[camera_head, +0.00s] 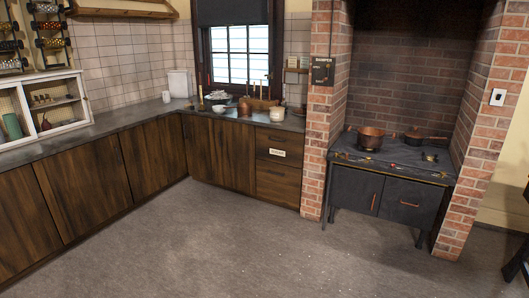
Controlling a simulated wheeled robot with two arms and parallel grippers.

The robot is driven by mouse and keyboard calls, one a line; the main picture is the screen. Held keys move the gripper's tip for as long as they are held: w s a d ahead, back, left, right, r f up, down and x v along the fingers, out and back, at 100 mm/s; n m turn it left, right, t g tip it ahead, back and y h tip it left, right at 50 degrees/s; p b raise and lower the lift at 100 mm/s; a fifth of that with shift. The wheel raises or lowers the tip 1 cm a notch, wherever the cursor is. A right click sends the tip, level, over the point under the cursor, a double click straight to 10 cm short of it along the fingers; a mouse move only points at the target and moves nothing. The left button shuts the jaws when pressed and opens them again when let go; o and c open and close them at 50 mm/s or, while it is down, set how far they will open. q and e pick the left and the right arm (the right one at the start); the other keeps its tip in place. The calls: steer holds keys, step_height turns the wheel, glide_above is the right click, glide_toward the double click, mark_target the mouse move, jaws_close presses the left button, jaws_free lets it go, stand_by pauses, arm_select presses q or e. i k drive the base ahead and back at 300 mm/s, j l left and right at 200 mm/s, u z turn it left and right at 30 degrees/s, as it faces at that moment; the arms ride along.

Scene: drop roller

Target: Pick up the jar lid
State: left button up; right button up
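No gripper of mine shows in this view. I cannot pick out a jar lid for certain. A small pale jar-like container (277,114) stands on the counter (135,131) at the back, near the brick pillar. It is too small to tell whether a lid sits on it. Another small pale container (166,96) stands further left on the counter, near the wall.
Below the window (239,55), the counter holds a cluster of small items. A white cabinet (72,127) stands at left. A black stove (390,179) with a copper pot (371,138) and a pan (413,138) fills the brick alcove. The grey floor (230,245) ahead is clear.

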mark_target(277, 107)
steer(key=i, duration=3.4)
steer(key=i+z, duration=0.15)
steer(key=i, duration=0.35)
steer(key=i+j, duration=0.15)
steer(key=i, duration=0.4)
steer(key=i+j+z, duration=0.15)
steer(key=i, duration=0.4)
steer(key=i+j, duration=0.1)
steer(key=i, duration=0.4)
steer(key=l+z, duration=0.05)
